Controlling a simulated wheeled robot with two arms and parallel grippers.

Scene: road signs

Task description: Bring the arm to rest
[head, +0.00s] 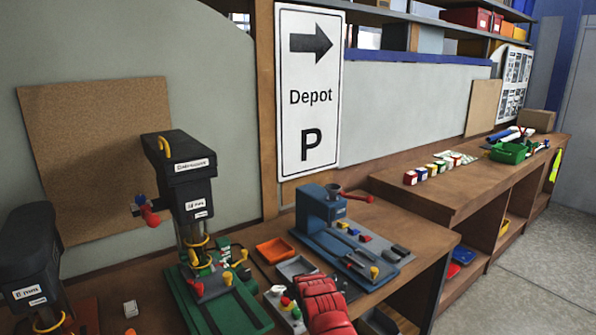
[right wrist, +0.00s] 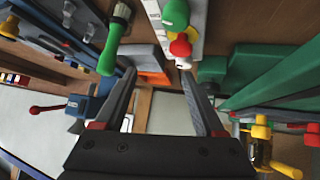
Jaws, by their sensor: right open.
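My right gripper (right wrist: 158,73) shows in the right wrist view, its two dark fingers spread wide with nothing held between them. It is over the cluttered workbench, with a blue machine at left and green parts at right. A brush with a green handle (right wrist: 113,45) and a white strip with green and red knobs (right wrist: 178,18) lie beyond the fingertips. I cannot pick out the right fingertips in the head view. My left gripper is in neither view.
The workbench (head: 410,237) holds a black drill press (head: 182,180), a blue machine (head: 322,208) and an orange tray (head: 274,250). A white Depot sign (head: 308,75) stands behind. A second bench (head: 470,180) carries a green basket (head: 508,152). Floor (head: 545,270) at right is clear.

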